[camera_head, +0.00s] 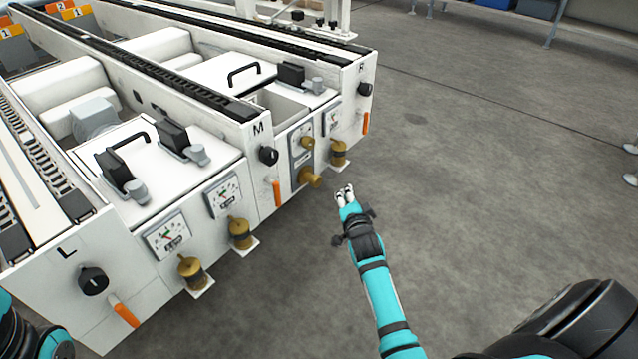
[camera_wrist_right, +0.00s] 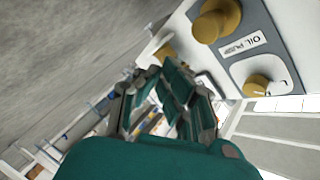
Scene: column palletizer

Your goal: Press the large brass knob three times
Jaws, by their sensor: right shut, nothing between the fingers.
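The large brass knob (camera_head: 309,178) sticks out from the lower part of a grey plate (camera_head: 296,159) on the machine's front, beside the M panel. In the right wrist view the large brass knob (camera_wrist_right: 217,19) is at the top, by an "OIL PUMP" label (camera_wrist_right: 243,43). A smaller brass knob (camera_wrist_right: 257,87) sits on the same plate. My right gripper (camera_head: 345,192) is shut and empty, a little to the right of the large knob, apart from it. The right fingers (camera_wrist_right: 172,100) also show in the wrist view. My left gripper is out of view.
Brass cups (camera_head: 240,233) with gauges (camera_head: 224,194) line the machine's front. Orange levers (camera_head: 277,193) and black knobs (camera_head: 268,155) also stick out. Another brass fitting (camera_head: 338,153) sits just right of the plate. The grey floor (camera_head: 480,170) to the right is clear.

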